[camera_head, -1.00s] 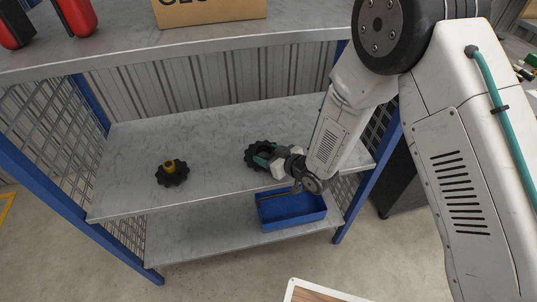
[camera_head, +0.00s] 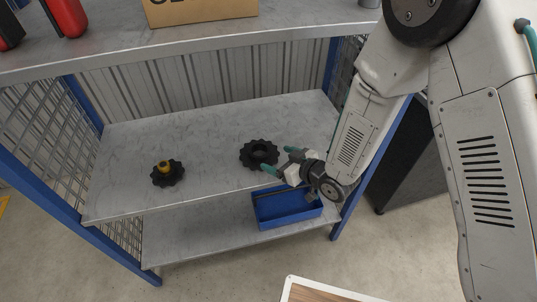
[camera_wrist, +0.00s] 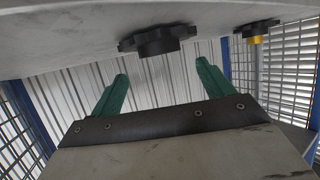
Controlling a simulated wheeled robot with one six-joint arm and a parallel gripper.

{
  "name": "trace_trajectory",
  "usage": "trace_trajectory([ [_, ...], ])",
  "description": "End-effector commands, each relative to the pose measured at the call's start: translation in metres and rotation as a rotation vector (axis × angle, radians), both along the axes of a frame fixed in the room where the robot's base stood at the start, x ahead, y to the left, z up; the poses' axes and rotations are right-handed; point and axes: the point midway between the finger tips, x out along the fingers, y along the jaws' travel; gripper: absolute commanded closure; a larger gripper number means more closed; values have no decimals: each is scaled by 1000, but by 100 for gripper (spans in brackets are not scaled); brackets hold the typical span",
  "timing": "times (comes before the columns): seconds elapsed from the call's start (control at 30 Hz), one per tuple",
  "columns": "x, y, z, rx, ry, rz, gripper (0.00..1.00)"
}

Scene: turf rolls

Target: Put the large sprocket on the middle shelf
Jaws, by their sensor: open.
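The large sprocket (camera_head: 259,144), a black toothed ring with a central hole, lies flat on the middle shelf (camera_head: 210,150), right of its centre. My gripper (camera_head: 278,159) is open and empty, with its green fingers just right of and in front of the sprocket, apart from it. In the wrist view, which looks upside down, the sprocket (camera_wrist: 155,40) sits on the shelf surface beyond the open fingers (camera_wrist: 162,76).
A second black sprocket with a yellow hub (camera_head: 168,179) lies left on the same shelf. A blue bin (camera_head: 288,217) stands on the bottom shelf (camera_head: 200,237). A cardboard box (camera_head: 200,10) and red objects sit on the top shelf. Blue posts and mesh sides flank the shelves.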

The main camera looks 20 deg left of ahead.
Motion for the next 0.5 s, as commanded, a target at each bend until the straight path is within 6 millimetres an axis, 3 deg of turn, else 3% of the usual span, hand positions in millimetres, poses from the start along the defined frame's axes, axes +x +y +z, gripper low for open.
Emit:
trace_trajectory([
  [0.2,-15,-28,13,0,0,-1,20],
  [0.5,-19,-36,17,1,-1,-1,20],
])
